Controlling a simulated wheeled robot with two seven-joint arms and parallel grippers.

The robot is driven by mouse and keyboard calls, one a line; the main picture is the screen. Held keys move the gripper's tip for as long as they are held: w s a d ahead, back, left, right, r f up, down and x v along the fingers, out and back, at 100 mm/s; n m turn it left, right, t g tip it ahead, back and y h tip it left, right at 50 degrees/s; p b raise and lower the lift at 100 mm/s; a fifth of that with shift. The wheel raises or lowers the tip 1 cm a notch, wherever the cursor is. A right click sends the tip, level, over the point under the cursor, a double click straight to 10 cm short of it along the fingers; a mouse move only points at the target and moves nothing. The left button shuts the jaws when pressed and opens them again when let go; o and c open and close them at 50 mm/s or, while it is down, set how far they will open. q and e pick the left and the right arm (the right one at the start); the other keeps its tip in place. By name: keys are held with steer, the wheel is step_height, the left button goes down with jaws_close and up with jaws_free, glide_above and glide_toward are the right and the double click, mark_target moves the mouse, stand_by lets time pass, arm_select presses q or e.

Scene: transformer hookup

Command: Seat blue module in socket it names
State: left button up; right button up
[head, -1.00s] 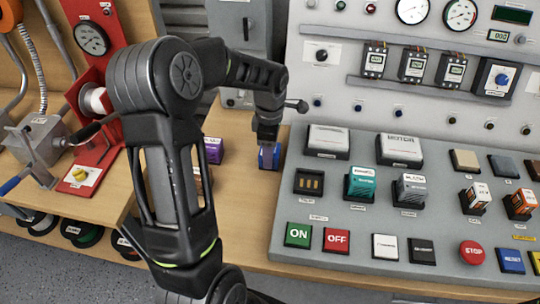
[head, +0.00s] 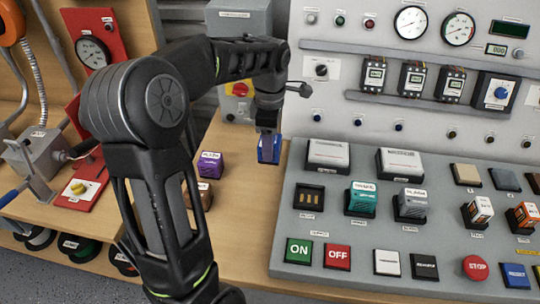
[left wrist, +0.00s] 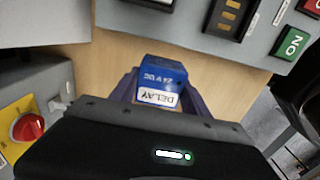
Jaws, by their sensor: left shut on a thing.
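The blue module (head: 268,149) is in my left gripper (head: 268,141), above the wooden table left of the grey panel. In the left wrist view the blue module (left wrist: 161,80) sits between the two fingers and its label reads "DELAY" and "24 V DC". My left gripper is shut on it. An empty socket (head: 309,198) with brass contacts is at the left of the grey panel, to the right of and nearer than the module. It shows in the left wrist view too (left wrist: 230,14); its label is too small to read. My right gripper is not in view.
A purple module (head: 210,164) and a brown one (head: 198,194) stand on the table behind my left arm. The panel holds a teal module (head: 361,198), a grey module (head: 411,204), white and orange ones at right, and a front row with the ON button (head: 298,251).

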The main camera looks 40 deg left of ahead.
arm_select(q)
steer(key=shift+r, duration=0.55)
steer(key=shift+m, duration=0.3)
steer(key=shift+r+m, duration=0.1)
steer(key=shift+m, duration=0.9)
steer(key=m, duration=0.2)
steer(key=w+m, duration=0.1)
steer(key=m, duration=0.1)
steer(key=shift+d+r, duration=0.2)
steer(key=shift+d, duration=0.15)
steer(key=w+d+r+m, duration=0.1)
steer(key=w+d+m, duration=0.3)
steer(key=d+m, duration=0.4)
steer(key=w+d+m, duration=0.4)
steer(key=d+m, duration=0.5)
steer(key=d, duration=0.1)
steer(key=shift+d+r, duration=0.2)
steer(key=shift+r, duration=0.2)
steer(key=shift+s, duration=0.15)
